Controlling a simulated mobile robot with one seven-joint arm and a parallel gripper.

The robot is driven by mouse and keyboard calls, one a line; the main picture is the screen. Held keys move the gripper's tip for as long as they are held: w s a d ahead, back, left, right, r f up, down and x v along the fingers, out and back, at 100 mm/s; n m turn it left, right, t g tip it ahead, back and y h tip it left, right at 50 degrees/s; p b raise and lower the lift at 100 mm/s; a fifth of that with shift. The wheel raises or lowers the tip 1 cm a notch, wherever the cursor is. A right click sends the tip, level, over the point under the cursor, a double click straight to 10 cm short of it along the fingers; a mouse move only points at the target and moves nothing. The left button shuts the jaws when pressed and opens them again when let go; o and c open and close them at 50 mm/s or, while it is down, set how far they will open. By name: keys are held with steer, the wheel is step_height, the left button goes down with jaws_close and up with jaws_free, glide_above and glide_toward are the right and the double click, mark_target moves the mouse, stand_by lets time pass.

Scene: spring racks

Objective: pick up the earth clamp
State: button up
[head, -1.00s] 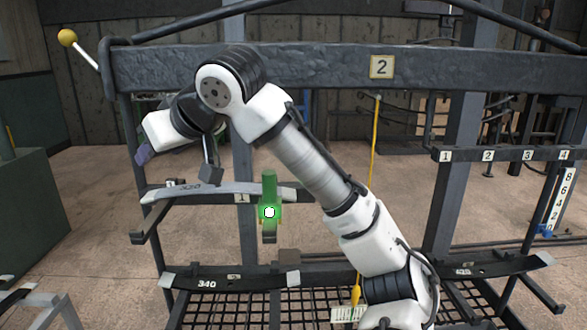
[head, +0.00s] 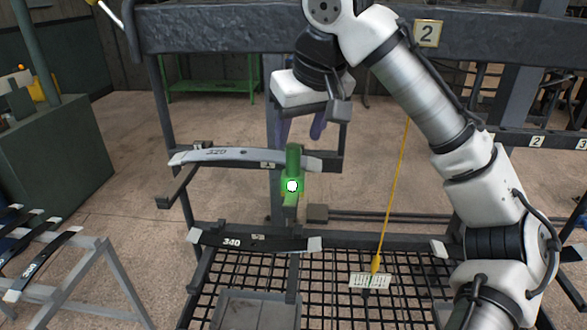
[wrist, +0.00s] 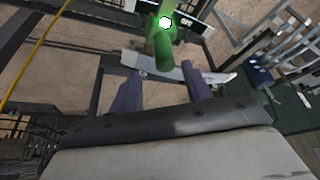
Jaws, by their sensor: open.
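The earth clamp is green with a white dot on it. In the head view it (head: 292,160) stands upright at the rack's middle arm, beside the right part of the upper grey spring leaf (head: 228,155). My gripper (head: 300,136) is open, its purple fingers pointing down just above and around the clamp's top in the picture. In the wrist view the clamp (wrist: 163,50) lies ahead, between and beyond the two spread fingers (wrist: 160,88). Nothing is held. Whether the fingers touch the clamp cannot be told.
A lower dark leaf marked 340 (head: 250,241) lies across the rack below. The thick top beam (head: 210,32) runs above and behind my arm. A yellow cord (head: 395,180) hangs to the right. A stand with leaves (head: 95,255) is at the lower left.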

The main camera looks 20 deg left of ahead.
mark_target(292, 156)
steer(key=shift+s+p+x, duration=0.2)
steer(key=shift+p+x, duration=0.3)
steer(key=shift+x, duration=0.95)
steer(key=shift+s+p+x, duration=0.25)
steer(key=shift+p+x, duration=0.25)
steer(key=shift+x, duration=0.95)
steer(key=shift+f, duration=0.1)
steer(key=shift+c, duration=0.4)
jaws_close()
